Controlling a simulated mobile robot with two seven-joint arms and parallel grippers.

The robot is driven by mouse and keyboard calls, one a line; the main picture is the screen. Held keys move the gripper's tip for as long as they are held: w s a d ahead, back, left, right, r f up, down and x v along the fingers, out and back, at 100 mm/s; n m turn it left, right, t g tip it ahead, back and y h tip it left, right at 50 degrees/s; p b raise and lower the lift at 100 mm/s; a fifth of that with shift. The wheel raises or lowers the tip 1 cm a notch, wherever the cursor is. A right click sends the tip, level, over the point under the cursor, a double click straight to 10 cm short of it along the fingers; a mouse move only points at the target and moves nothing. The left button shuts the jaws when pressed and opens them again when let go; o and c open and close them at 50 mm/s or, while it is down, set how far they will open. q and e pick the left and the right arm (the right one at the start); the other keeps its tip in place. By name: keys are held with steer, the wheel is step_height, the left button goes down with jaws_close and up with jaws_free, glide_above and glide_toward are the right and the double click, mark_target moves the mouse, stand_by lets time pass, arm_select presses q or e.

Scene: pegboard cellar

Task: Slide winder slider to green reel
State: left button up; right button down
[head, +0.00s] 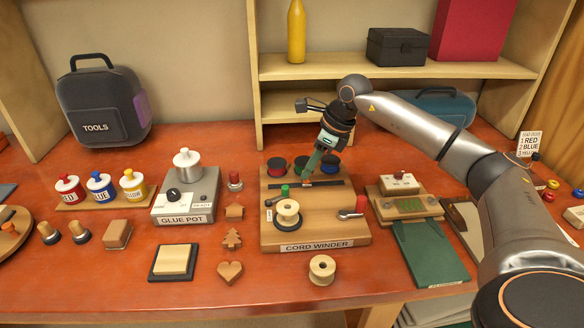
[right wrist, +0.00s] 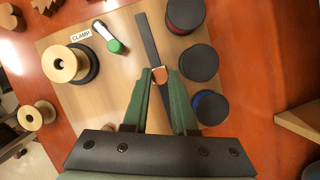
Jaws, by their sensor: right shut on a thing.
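The wooden cord winder (head: 314,235) stands mid-table. Its dark slide track (right wrist: 150,35) runs in front of three dark-topped reels: a red reel (right wrist: 185,14), a middle reel that looks green (right wrist: 200,62) and a blue reel (right wrist: 210,107). The copper-coloured winder slider (right wrist: 160,76) sits on the track between my right gripper's fingertips. My right gripper (right wrist: 161,74) is shut on it, roughly in front of the middle reel and slightly toward the blue one. In the head view my right gripper (head: 308,179) covers the slider and partly hides the reels. My left gripper is out of view.
On the winder are a green-capped clamp lever (head: 285,190), a pale spool (head: 288,212) and a red-knobbed crank (head: 359,204). A glue pot (head: 186,190) stands to the left, a device with a display (head: 405,205) to the right. A loose spool (head: 322,269) lies in front.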

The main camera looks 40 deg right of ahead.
steer(key=c, duration=0.7)
jaws_free()
steer(key=v, duration=1.2)
steer(key=shift+r, duration=0.25)
steer(key=shift+s+d, duration=0.1)
steer(key=shift+s, duration=0.05)
